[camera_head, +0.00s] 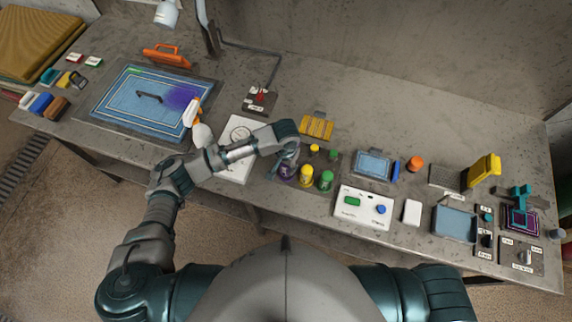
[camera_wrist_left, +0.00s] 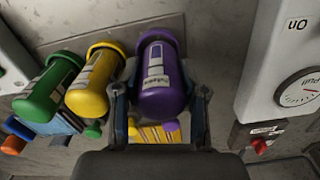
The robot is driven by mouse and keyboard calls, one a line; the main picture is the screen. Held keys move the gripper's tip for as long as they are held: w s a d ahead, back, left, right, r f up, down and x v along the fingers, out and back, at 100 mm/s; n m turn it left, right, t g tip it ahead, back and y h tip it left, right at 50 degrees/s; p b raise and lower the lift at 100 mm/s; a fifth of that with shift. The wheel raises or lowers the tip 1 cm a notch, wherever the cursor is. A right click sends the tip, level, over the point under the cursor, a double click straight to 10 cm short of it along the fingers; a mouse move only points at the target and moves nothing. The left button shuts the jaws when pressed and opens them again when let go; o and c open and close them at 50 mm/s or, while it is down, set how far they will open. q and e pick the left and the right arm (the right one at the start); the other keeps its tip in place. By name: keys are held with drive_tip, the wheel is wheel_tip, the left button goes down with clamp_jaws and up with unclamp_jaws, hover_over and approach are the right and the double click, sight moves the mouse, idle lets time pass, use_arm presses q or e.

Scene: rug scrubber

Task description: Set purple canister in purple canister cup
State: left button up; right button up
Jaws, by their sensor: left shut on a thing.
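The purple canister (camera_wrist_left: 162,85) is between the two fingers of my left gripper (camera_wrist_left: 160,100) in the left wrist view, and the gripper is shut on it. In the head view the left gripper (camera_head: 287,156) partly covers the purple canister (camera_head: 286,171). A purple ring, apparently the purple canister cup (camera_wrist_left: 158,37), surrounds the canister's far end in the wrist view. I cannot tell whether the canister is fully seated in it. My right gripper is in neither view.
A yellow canister (camera_head: 306,177) and a green canister (camera_head: 326,180) stand close to the right of the purple one. A white panel with a dial (camera_head: 240,134) lies to the left, and a white control box (camera_head: 363,206) to the right. Small coloured pieces (camera_head: 314,149) sit just behind.

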use_arm(q)
drive_tip(key=shift+d+f, duration=0.2)
drive_tip(key=shift+f, duration=0.3)
drive_tip(key=o, duration=1.1)
drive_tip(key=shift+a, duration=0.1)
drive_tip(key=shift+o, duration=0.2)
wheel_tip(320, 180, up, 12)
drive_tip(key=shift+f, duration=0.1)
